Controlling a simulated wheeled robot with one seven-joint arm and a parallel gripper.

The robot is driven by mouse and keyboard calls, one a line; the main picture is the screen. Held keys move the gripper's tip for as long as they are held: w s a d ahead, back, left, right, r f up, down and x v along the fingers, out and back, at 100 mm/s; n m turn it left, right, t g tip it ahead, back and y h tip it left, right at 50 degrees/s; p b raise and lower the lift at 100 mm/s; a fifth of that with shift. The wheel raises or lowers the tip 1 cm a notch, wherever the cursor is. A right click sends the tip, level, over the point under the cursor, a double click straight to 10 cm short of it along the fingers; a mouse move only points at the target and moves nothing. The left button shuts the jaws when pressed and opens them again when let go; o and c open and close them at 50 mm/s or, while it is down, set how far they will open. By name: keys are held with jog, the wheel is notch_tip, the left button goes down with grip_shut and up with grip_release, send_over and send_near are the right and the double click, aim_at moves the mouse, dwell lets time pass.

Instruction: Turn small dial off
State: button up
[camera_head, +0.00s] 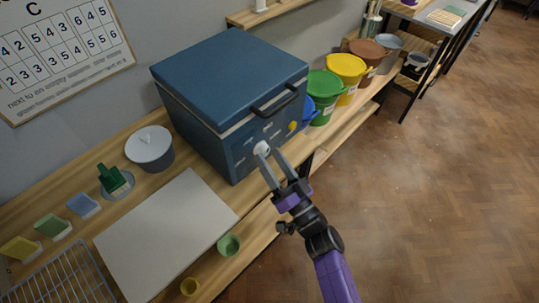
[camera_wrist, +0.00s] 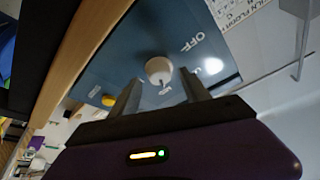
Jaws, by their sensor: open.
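The blue kiln box (camera_head: 232,98) stands on the wooden bench. Its front panel carries a white round dial (camera_head: 262,148) and a smaller-looking yellow dial (camera_head: 293,126) to its right. In the wrist view the white dial (camera_wrist: 158,70) shows between the fingertips, with the printed word OFF (camera_wrist: 193,42) up and right of it. The yellow dial (camera_wrist: 108,100) is lower left there. My gripper (camera_head: 271,158) is open, its fingertips close to the white dial. I cannot tell whether they touch it.
The kiln's black lid handle (camera_head: 274,101) is above the dials. Green (camera_head: 321,95) and yellow (camera_head: 346,75) buckets stand right of the kiln. The floor at right is clear.

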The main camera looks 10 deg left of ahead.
jog(key=shift+w+a+r, duration=0.2)
jog(key=shift+w+a, duration=0.15)
jog(key=shift+w, duration=0.05)
grip_shut()
